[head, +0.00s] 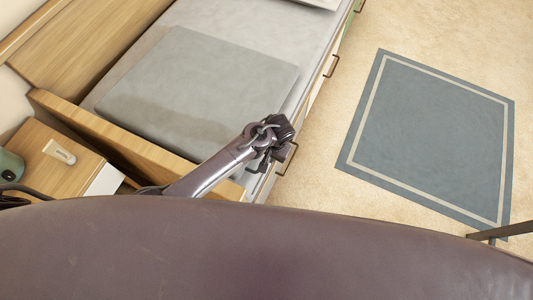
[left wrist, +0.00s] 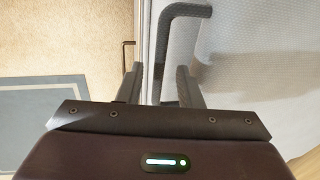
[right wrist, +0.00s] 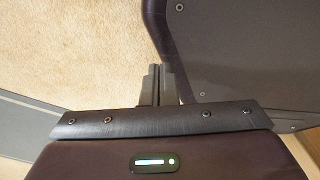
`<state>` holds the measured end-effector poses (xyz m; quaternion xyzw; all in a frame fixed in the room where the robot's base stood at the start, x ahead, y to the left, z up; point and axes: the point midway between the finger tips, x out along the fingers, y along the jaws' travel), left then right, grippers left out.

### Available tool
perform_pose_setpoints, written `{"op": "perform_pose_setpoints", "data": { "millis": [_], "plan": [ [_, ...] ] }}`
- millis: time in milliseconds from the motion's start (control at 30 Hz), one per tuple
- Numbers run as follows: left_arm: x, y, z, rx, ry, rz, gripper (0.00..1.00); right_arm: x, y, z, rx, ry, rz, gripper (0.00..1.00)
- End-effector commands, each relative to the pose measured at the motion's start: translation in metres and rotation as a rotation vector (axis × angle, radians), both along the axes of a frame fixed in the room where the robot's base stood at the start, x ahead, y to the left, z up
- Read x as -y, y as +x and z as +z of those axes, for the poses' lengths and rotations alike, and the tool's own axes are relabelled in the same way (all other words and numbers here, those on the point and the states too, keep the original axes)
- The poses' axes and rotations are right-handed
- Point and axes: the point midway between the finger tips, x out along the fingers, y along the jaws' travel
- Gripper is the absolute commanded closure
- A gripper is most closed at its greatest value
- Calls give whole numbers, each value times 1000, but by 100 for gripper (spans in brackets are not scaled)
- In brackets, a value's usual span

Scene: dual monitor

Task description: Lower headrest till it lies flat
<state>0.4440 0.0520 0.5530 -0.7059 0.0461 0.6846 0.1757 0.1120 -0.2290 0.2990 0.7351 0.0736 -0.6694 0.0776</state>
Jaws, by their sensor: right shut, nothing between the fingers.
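The headrest (head: 200,85) is a grey padded panel at the head end of the bed. It looks slightly raised, but its exact tilt is hard to judge. My left gripper (head: 280,138) is at the bed's near side edge, by the headrest's lower right corner. In the left wrist view its fingers (left wrist: 160,85) are open, with a dark grey bent lever (left wrist: 178,12) reaching between them; contact cannot be told. My right gripper (right wrist: 159,85) is shut and empty over the beige floor, seen only in the right wrist view.
A wooden headboard (head: 95,45) and a nightstand (head: 75,150) with a small white device (head: 60,152) stand at the left. Drawer handles (head: 287,160) stick out along the bed's side. A blue rug (head: 430,135) lies on open floor at the right.

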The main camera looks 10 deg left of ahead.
Motion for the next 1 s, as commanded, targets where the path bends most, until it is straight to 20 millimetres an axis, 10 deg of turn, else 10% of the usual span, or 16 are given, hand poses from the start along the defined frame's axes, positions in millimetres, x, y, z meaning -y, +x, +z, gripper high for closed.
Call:
{"op": "perform_pose_setpoints", "data": {
  "millis": [167,433,767,1000],
  "plan": [
    [0,0,0,0,0,0,67,0,0,0,0,0,0,100],
    [0,0,0,0,0,0,100,0,0,0,0,0,-1,100],
    [-1,-1,-7,8,-2,0,100,0,0,-3,-2,0,0,100],
    [-2,-5,-38,77,-24,-1,100,-6,36,-3,18,1,-3,100]
  ]
}}
